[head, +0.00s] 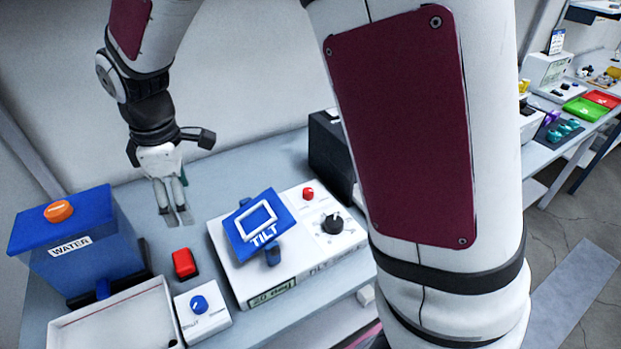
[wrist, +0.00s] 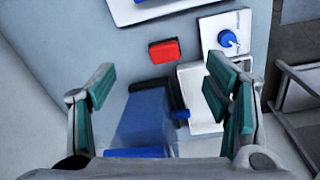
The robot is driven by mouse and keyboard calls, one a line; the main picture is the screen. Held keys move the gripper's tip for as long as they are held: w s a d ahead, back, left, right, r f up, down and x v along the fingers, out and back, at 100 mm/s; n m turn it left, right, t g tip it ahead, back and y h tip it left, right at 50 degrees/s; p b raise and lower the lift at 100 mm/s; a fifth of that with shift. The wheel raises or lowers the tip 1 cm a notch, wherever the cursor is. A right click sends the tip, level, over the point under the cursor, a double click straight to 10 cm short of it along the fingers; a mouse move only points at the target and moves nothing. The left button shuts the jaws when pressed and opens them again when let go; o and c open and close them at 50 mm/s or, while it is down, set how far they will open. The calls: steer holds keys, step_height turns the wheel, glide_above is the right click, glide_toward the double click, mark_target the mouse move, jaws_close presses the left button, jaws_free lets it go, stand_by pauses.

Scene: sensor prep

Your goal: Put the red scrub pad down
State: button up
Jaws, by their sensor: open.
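The red scrub pad (head: 184,263) lies flat on the grey bench, between the blue water tank and the white tilt device. It also shows in the wrist view (wrist: 165,51), beyond my fingertips and apart from them. My gripper (head: 176,217) is above the bench, behind the pad in the head view. Its two teal-padded fingers (wrist: 170,85) are spread wide with nothing held between them.
A blue tank (head: 80,262) labelled WATER, with an orange knob, stands at left behind a white tray (head: 70,328). A small white box (head: 213,323) with a blue knob is in front of the pad. The white tilt device (head: 300,275) stands right. Bare bench (head: 215,190) lies behind it.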

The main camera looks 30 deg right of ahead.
steer(key=s+d+r+m+t, duration=0.2)
steer(key=s+d+r+m, duration=0.6)
steer(key=s+d+r, duration=0.25)
steer(key=s+d+r+m+t, duration=0.1)
steer(key=s+d+m, duration=0.1)
steer(key=s, duration=0.3)
steer(key=s+d+r+m+t, duration=0.1)
steer(key=s+d+m, duration=0.2)
steer(key=s, duration=0.3)
steer(key=shift+s+m, duration=0.15)
steer(key=shift+m, duration=0.65)
steer(key=shift+o, duration=0.5)
